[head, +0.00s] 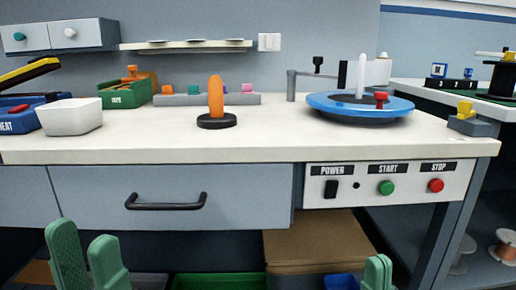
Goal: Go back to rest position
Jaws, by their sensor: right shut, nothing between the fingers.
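My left gripper (84,236) shows at the bottom left of the head view, with two green fingers standing apart and nothing between them. It is in front of and below the workbench (235,148), near the grey drawer (85,200). My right gripper (377,264) shows only at its green fingertips at the bottom edge, right of centre. It is shut and empty, below the control panel (335,205). Neither gripper touches anything that I can see. The rest of both grippers is cut off by the frame.
The panel has a green start button (386,188) and a red stop button (436,185). A cardboard box (320,240) lies below.

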